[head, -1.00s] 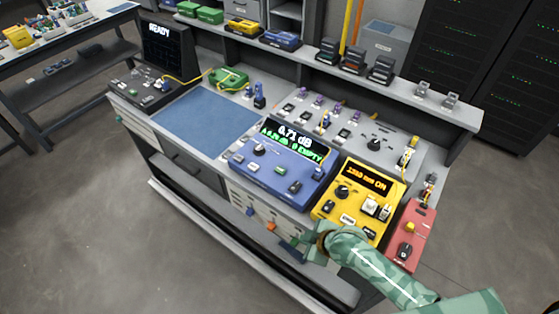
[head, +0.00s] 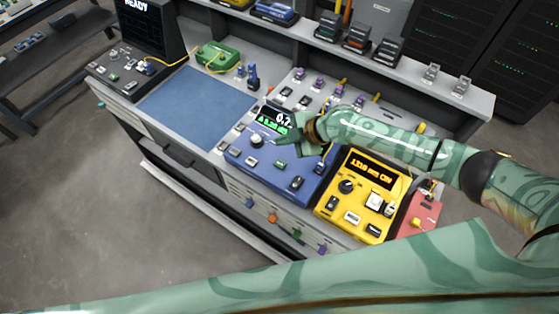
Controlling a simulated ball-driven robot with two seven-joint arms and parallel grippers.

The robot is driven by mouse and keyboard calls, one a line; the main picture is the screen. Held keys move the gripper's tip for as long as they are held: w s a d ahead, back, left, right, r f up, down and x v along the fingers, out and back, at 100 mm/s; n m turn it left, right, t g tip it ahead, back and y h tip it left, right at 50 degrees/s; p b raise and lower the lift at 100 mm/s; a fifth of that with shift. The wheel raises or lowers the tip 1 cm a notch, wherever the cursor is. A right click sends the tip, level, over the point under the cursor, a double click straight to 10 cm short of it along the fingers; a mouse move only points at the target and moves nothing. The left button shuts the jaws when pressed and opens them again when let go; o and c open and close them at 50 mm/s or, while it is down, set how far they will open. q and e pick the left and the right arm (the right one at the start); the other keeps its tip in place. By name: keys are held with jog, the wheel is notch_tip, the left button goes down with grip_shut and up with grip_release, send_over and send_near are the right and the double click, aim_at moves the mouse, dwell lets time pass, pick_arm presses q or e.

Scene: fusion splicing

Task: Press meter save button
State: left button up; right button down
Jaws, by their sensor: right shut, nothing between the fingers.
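The blue meter (head: 247,163) sits on the bench in the middle of the head view. Its face carries a dial knob, a green button (head: 280,164) and several pale and dark buttons. I cannot read which one is labelled save. My right gripper (head: 282,141) is shut and empty, above the meter near the lower edge of its screen (head: 272,120). The gripper and forearm hide the right part of the screen and some of the meter's upper right. I cannot tell whether the fingertips touch anything. My left gripper is out of view.
A yellow device (head: 335,219) with an orange display stands right of the meter, with a red box (head: 421,214) beyond it. A blue mat (head: 195,103) lies clear to the left. A green device (head: 217,54) and a black READY unit (head: 121,84) stand behind left.

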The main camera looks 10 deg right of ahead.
aim_at(284, 165)
notch_tip(284, 165, down, 8)
jog(key=b, duration=0.6)
jog(key=shift+s+f, duration=0.1)
jog(key=shift+s, duration=0.05)
pick_arm(q)
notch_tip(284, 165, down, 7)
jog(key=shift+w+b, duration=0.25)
jog(key=shift+b, duration=0.15)
pick_arm(e)
jog(key=shift+f, duration=0.35)
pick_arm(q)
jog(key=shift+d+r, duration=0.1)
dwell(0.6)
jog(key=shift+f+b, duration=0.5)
pick_arm(e)
jog(key=shift+f, duration=0.35)
